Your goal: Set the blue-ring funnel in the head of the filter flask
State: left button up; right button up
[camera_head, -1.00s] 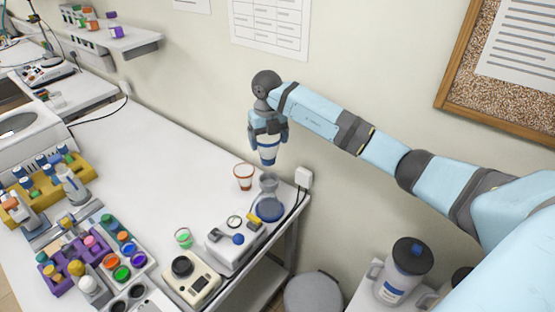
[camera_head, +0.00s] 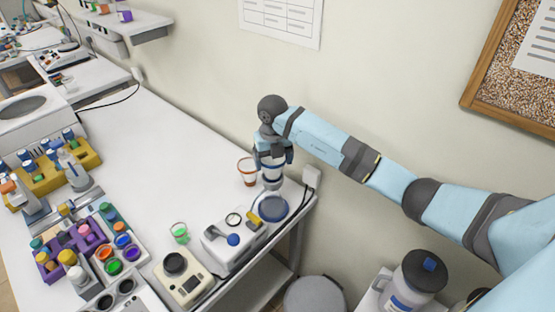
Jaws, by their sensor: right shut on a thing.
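My right gripper (camera_head: 272,172) reaches down from above at the table's back right corner. It is shut on the blue-ring funnel (camera_head: 272,183), a pale piece with a blue band, mostly hidden by the fingers. My left gripper is not in view.
A white device (camera_head: 233,240) with a yellow part is in front. A green cup (camera_head: 180,232) and a beige meter (camera_head: 183,275) are nearer. The table's middle is clear.

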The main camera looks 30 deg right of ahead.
jog(key=shift+a+r, duration=0.1)
jog(key=shift+r, duration=0.05)
jog(key=o, duration=0.8)
jog(key=shift+s, duration=0.1)
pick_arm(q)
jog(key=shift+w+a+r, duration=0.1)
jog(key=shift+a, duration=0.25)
